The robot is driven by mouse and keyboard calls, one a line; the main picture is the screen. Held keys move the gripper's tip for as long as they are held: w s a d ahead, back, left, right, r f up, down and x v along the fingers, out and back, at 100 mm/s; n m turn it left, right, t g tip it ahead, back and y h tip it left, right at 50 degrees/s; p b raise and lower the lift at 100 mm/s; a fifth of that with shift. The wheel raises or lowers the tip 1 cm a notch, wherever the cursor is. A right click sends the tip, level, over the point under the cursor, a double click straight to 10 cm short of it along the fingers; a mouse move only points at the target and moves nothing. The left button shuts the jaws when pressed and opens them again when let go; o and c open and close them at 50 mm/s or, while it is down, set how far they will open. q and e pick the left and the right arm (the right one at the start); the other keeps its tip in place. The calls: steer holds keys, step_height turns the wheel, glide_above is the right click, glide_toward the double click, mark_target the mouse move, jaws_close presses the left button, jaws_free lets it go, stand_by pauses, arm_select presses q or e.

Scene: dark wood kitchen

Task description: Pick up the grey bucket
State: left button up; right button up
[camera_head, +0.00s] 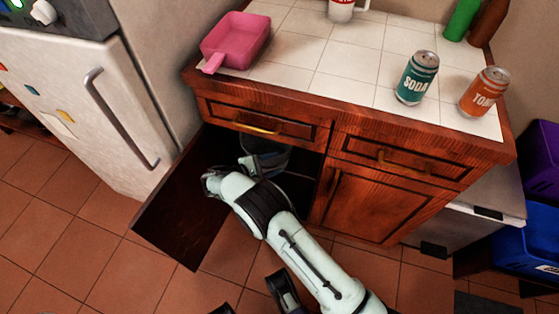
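The grey bucket (267,152) stands inside the open lower left cabinet, in shadow below the drawer with the brass handle. Only its upper part shows; my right arm hides the rest. My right arm comes up from the bottom of the view, and its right gripper (243,163) is at the cabinet opening, at the bucket's left front side. The wrist covers most of the fingers, so I cannot tell whether they are open or touch the bucket. My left gripper cannot be made out; only dark parts of my own body show at the bottom edge.
The open cabinet door (180,215) sticks out at left, close to the white fridge (95,95). Above, the tiled counter (345,60) holds a pink pan (235,40), a teal soda can (417,78) and an orange can (484,92). Blue and purple bins stand at right.

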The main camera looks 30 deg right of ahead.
arm_select(q)
steer(key=shift+w+d+r+t+p, duration=0.1)
steer(key=shift+w+r+t+p, duration=0.25)
steer(key=shift+w+r, duration=0.4)
arm_select(e)
steer(key=v, duration=1)
steer(key=shift+a, duration=0.15)
arm_select(q)
steer(key=shift+f, duration=0.1)
arm_select(e)
steer(key=shift+r, duration=0.1)
